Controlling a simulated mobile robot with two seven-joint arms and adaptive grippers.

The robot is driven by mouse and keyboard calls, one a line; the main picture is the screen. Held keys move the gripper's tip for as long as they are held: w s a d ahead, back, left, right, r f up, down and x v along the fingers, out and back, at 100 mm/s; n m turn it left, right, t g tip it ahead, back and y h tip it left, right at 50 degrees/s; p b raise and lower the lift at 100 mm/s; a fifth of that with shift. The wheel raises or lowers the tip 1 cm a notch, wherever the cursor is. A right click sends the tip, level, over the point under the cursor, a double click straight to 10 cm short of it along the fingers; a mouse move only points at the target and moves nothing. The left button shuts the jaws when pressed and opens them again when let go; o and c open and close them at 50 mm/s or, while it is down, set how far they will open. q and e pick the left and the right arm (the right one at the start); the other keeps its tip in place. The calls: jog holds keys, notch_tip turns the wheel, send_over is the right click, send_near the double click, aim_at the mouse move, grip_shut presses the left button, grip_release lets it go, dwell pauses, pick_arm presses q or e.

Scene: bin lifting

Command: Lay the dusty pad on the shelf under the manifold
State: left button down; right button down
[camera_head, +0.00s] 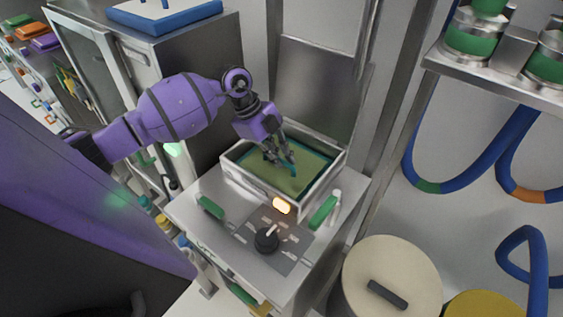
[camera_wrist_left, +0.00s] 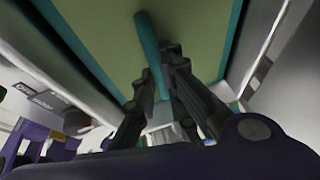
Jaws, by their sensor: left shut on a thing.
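The dusty pad (camera_head: 308,168) is a green-yellow panel with a teal edge, lying inside the open metal box on top of a bench unit. It also shows large in the left wrist view (camera_wrist_left: 190,30). A teal bar (camera_wrist_left: 147,42) runs across the pad's face. My left gripper (camera_head: 283,163) reaches down into the box from the left and is shut on the teal bar of the pad. In the left wrist view its dark fingers (camera_wrist_left: 160,82) meet at the bar's end. A metal shelf (camera_head: 500,85) with green and metal cylinders is at the upper right; I cannot tell which part is the manifold.
The box's pale rim (camera_head: 240,182) surrounds the pad closely. A knob panel (camera_head: 285,240) and green handles are in front. Blue hoses (camera_head: 470,178) hang below the shelf at right. A round lidded drum (camera_head: 392,265) stands at lower right. A cabinet (camera_head: 195,70) is behind my arm.

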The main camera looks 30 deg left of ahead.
pick_arm(q)
notch_tip(320, 180, up, 11)
jog(key=shift+r, duration=0.2)
dwell(0.4)
dwell(0.4)
